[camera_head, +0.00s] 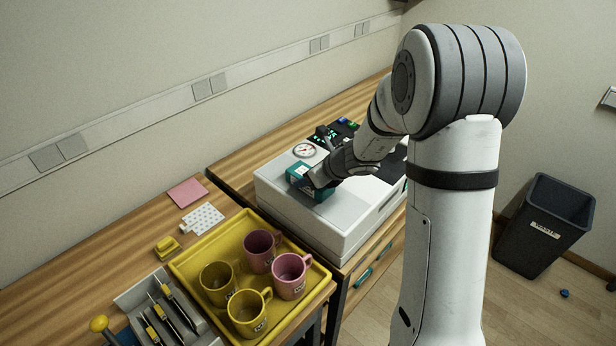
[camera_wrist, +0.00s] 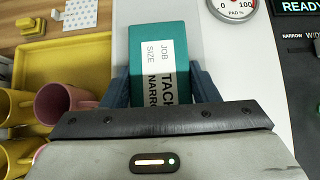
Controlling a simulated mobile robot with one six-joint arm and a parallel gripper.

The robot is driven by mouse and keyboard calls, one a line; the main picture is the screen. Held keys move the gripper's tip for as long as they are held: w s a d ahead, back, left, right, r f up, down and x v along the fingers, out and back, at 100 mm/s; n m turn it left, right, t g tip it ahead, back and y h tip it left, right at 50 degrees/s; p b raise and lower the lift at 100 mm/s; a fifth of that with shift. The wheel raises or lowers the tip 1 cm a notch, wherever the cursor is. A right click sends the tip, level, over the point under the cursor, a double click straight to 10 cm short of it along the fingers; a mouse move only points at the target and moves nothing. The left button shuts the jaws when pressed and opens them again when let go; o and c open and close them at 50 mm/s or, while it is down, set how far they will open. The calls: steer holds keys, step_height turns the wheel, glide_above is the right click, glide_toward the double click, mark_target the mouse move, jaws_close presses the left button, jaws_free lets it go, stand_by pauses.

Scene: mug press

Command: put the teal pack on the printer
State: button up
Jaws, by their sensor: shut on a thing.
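The teal pack (camera_head: 304,179) is a small teal box with a white label, at the front left part of the printer's top. It also shows in the wrist view (camera_wrist: 143,42), between the two fingers. My gripper (camera_head: 318,180) is shut on the pack, reaching in from the right. The printer (camera_head: 285,209) is a wide pale-grey machine with a dial and dark panel on top. I cannot tell whether the pack's underside touches the printer's top. In the wrist view the printer's pale top (camera_wrist: 221,50) lies right of the pack.
A yellow tray (camera_head: 187,266) with several yellow and pink mugs stands left of the printer. A grey cutlery-like bin (camera_head: 134,299), a yellow block (camera_head: 167,246) and a pink pad (camera_head: 187,192) lie further left. A black waste bin (camera_head: 545,227) is on the floor at right.

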steer(key=shift+f, duration=0.15)
steer(key=o, duration=1.2)
steer(key=shift+r, duration=0.25)
steer(key=shift+s+d+r, duration=0.1)
steer(key=shift+d+r, duration=0.1)
steer(key=shift+r, duration=0.1)
steer(key=v, duration=1.1)
steer(key=s+d+r+n+g+h, duration=0.1)
steer(key=s+d+r+n+h, duration=0.1)
steer(key=s+n, duration=0.6)
steer(key=s+d+r+n+g+h, duration=0.1)
steer(key=s+d+n+h, duration=0.1)
steer(key=s+n, duration=0.6)
steer(key=s+d+r+n+g+h, duration=0.1)
steer(key=s+d+r+n+h, duration=0.1)
steer(key=s+n, duration=0.6)
steer(key=shift+s+r+n+p, duration=0.1)
steer(key=shift+r+n+p, duration=0.1)
steer(key=shift+n, duration=0.55)
steer(key=shift+r+n+p, duration=0.2)
steer(key=shift+n, duration=0.55)
